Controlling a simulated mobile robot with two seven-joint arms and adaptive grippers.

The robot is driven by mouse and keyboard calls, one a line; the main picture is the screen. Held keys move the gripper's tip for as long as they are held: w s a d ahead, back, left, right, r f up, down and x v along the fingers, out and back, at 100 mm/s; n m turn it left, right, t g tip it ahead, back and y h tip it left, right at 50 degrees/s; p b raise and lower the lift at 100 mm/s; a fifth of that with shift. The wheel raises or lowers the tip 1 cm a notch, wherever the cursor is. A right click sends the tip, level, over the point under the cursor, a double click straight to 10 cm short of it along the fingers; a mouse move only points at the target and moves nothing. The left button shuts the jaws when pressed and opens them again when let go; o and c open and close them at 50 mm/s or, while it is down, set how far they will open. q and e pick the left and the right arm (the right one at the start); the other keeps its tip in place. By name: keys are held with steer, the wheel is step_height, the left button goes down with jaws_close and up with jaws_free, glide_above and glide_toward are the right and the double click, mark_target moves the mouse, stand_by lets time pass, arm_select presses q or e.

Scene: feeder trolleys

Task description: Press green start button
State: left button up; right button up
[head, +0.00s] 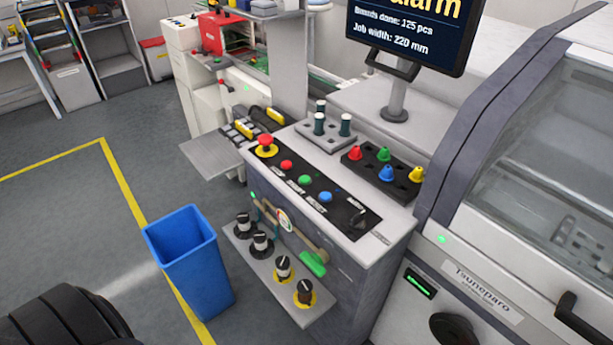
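The green start button (305,180) is a small round button on the black control panel (341,211) on top of the grey cabinet. It sits between a red button (286,164) and a blue button (325,196). Printed labels run beside the buttons, too small to read surely. The green button is in clear sight, with nothing over it. Neither of my grippers shows in the head view.
A red mushroom button on yellow (265,146) and a rotary switch (358,217) share the panel. Behind stand colored nozzles in a black tray (371,184) and a monitor (411,38). A knob shelf (262,268) juts out in front. A blue bin (186,256) stands left.

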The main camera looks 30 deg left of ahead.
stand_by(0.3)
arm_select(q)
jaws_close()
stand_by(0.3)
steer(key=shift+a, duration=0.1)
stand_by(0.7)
